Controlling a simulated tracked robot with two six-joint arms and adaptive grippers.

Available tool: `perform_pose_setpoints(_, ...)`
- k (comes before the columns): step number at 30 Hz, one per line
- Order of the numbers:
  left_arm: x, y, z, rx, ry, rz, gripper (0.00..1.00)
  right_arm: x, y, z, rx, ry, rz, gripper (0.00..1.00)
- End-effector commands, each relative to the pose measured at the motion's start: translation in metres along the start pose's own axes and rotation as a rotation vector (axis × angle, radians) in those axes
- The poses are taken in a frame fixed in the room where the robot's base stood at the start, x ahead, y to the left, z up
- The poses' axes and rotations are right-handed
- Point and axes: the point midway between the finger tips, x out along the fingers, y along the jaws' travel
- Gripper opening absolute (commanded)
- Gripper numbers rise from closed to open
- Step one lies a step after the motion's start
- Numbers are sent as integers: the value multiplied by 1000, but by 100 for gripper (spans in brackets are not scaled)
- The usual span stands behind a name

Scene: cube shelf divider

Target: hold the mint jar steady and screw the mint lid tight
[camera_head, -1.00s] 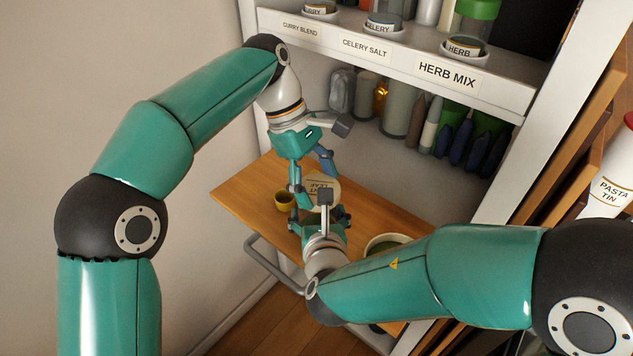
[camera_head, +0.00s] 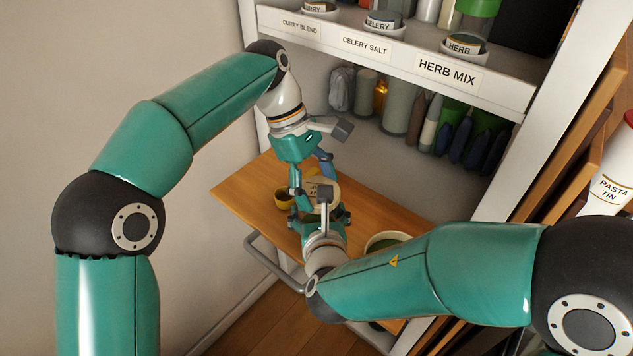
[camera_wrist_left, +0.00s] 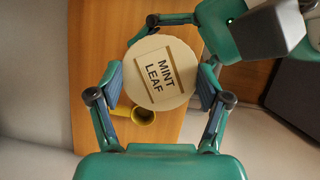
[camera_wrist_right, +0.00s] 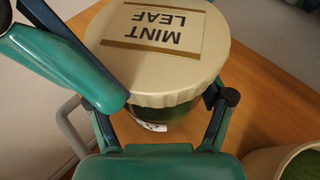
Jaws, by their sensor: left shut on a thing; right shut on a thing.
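The mint lid is a round cream disc with ribbed edge and a "MINT LEAF" label, seen in the left wrist view (camera_wrist_left: 162,70) and right wrist view (camera_wrist_right: 165,45). It sits on the mint jar (camera_wrist_right: 178,117), a green-looking body with a white label patch, mostly hidden under the lid. My left gripper (camera_wrist_left: 159,88) is shut on the lid from above, a finger on each side. My right gripper (camera_wrist_right: 163,112) is shut around the jar body below the lid. In the head view the grippers partly hide both.
The wooden board (camera_head: 245,192) bears a small yellow cup (camera_head: 284,199) left of the jar and a cream-rimmed bowl with green contents (camera_head: 386,242) to the right. A shelf edge with labelled jars (camera_head: 365,47) rises behind. A grey rail (camera_head: 270,262) runs along the front.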

Motion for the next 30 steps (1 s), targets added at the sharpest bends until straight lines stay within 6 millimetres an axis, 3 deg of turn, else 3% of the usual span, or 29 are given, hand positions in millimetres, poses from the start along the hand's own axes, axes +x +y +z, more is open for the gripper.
perform_pose_setpoints(22, 14, 0, -6, 8, 0, -4, 58, 0, 0, -3, -2, 8, 0, 38)
perform_pose_setpoints(30, 15, 2, -6, 256, -1, -108, 58, 0, 0, -3, -2, 8, 0, 38)
